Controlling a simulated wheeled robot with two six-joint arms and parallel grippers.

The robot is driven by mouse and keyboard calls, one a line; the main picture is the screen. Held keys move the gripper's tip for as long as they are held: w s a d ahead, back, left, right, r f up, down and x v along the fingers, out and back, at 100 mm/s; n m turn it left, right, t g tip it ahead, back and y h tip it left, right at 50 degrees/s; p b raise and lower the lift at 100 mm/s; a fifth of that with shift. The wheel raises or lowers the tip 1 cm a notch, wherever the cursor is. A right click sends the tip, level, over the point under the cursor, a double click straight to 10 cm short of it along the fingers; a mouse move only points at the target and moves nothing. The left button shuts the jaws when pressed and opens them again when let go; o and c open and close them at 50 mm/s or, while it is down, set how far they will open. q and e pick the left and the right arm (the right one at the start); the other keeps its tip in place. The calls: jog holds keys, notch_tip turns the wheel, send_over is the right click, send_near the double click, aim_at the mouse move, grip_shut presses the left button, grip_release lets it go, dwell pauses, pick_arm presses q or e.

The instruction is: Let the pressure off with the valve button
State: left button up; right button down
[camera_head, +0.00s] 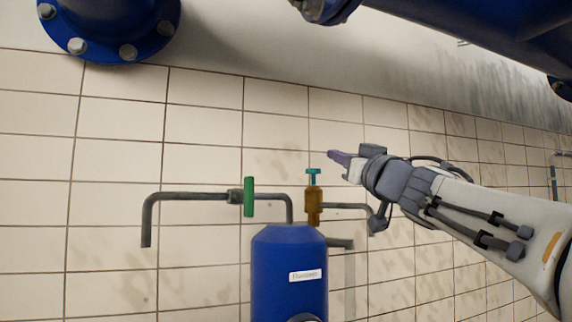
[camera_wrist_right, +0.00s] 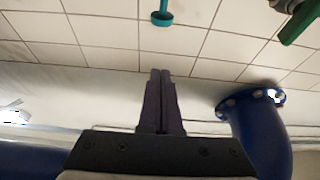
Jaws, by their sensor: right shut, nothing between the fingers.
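The valve button is a teal cap (camera_head: 313,171) on a stem, on top of a brass valve body (camera_head: 314,205). The valve stands on the top of a blue tank (camera_head: 289,262) with a small white label. My right gripper (camera_head: 335,157) is shut and empty, a little above and to the right of the button in the head view, apart from it. In the right wrist view the shut fingers (camera_wrist_right: 160,75) point toward the teal button (camera_wrist_right: 162,19), with a gap between them. My left gripper is not in view.
A green valve handle (camera_head: 249,197) sits on the grey pipe (camera_head: 190,196) left of the button. Another grey pipe (camera_head: 345,206) runs right from the brass valve, below my right gripper. Large blue pipes (camera_head: 110,25) hang overhead. A tiled wall stands behind.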

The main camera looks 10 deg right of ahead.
jog(key=shift+w, duration=0.1)
notch_tip(320, 180, up, 4)
jog(key=p, duration=0.4)
send_over(313, 177)
jog(key=s, duration=0.2)
jog(key=shift+d+f+b, duration=0.15)
jog(key=shift+f+b, duration=0.75)
jog(key=shift+f, duration=0.3)
jog(key=shift+d+f+b, duration=0.1)
jog(key=shift+f+b, duration=0.8)
jog(key=shift+f, duration=0.25)
